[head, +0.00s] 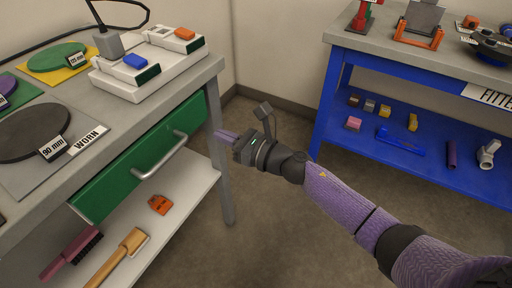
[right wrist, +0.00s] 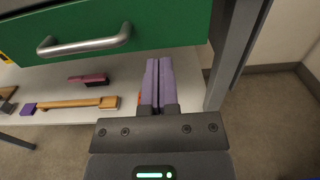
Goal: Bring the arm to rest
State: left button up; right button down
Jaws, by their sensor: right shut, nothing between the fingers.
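My right gripper (head: 228,137) reaches in from the lower right of the head view, its purple fingers beside the cart's right leg, near the right end of the green drawer (head: 150,157). In the right wrist view the gripper (right wrist: 158,66) has its two fingers together with nothing between them, in front of the lower shelf and below the drawer front. The drawer's metal handle (right wrist: 84,42) is to the left of the fingers, apart from them. My left gripper is in neither view.
The cart's lower shelf holds a maroon brush (head: 72,254), a wooden-handled brush (head: 117,257) and an orange tag (head: 160,205). The cart's leg (right wrist: 236,55) stands close right of the fingers. A blue workbench (head: 328,100) stands at the right. Bare floor (head: 265,240) lies between.

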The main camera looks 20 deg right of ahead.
jog(key=s+d+f+m+g+h+p, duration=0.25)
jog(key=s+d+f+m+h, duration=0.3)
jog(key=s+f+m, duration=0.55)
jog(key=s+d+f+m+g+h+p, duration=0.2)
jog(key=s+d+f+m+h+p, duration=0.25)
jog(key=s+d+f+m, duration=0.6)
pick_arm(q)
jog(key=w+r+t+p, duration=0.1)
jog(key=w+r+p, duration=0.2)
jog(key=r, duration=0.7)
pick_arm(e)
jog(key=s+a+f+m+g, duration=0.1)
jog(key=s+f+m+g, duration=0.1)
jog(key=s+m, duration=0.4)
jog(key=s+a+f+m+g+h, duration=0.1)
jog(key=s+m+g, duration=0.4)
jog(key=s, duration=0.9)
jog(key=s+a+f+m+g, duration=0.3)
jog(key=s+m, duration=0.5)
jog(key=s, duration=0.2)
jog(key=shift+s+a+f+h, duration=0.25)
jog(key=shift+s+f+h, duration=0.1)
jog(key=shift+f+h, duration=0.05)
jog(key=shift+m, duration=0.25)
